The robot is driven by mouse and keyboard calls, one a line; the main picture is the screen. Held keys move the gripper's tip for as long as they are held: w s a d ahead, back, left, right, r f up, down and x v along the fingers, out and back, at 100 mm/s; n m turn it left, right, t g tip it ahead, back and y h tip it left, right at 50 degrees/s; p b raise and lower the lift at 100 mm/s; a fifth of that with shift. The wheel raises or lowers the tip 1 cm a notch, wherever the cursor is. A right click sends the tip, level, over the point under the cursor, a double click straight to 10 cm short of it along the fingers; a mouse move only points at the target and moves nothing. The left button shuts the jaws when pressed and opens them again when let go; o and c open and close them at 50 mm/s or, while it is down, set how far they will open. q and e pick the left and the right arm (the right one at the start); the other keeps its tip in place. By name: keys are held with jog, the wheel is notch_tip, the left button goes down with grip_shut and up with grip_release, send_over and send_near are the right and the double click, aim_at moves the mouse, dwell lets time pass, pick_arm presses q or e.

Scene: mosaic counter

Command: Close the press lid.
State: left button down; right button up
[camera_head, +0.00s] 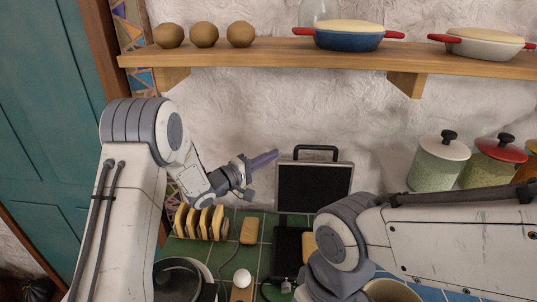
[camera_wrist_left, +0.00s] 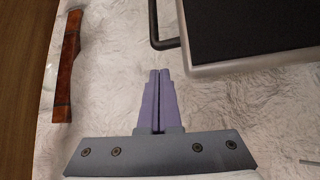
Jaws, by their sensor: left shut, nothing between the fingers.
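The press lid (camera_head: 314,188) stands raised in the head view, a dark plate in a grey frame with a black handle (camera_head: 316,149) on top. The dark press base (camera_head: 287,243) lies below it, partly hidden by my right arm. My left gripper (camera_head: 277,154) is shut and empty, its purple fingers just left of the lid's upper left corner. In the left wrist view, the shut fingers (camera_wrist_left: 159,72) point up, with the lid (camera_wrist_left: 250,28) and its handle (camera_wrist_left: 153,25) above and to the right, apart from them. My right gripper is not visible.
A wooden shelf (camera_head: 290,59) with potatoes and two lidded pans crosses above the press. A rack of bread slices (camera_head: 201,223) stands on the green tiled counter (camera_head: 228,268), left of the press. A bread piece (camera_head: 249,230) lies between them. Lidded jars (camera_head: 438,164) stand at right.

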aim_at(284, 159)
pick_arm(q)
jog(key=p+x, duration=0.2)
jog(key=x, duration=0.3)
jog(key=shift+w+d+r, duration=0.1)
jog(key=shift+w+d, duration=0.1)
jog(key=shift+d, duration=0.1)
jog(key=shift+w+d, duration=0.3)
jog(key=shift+w, duration=0.05)
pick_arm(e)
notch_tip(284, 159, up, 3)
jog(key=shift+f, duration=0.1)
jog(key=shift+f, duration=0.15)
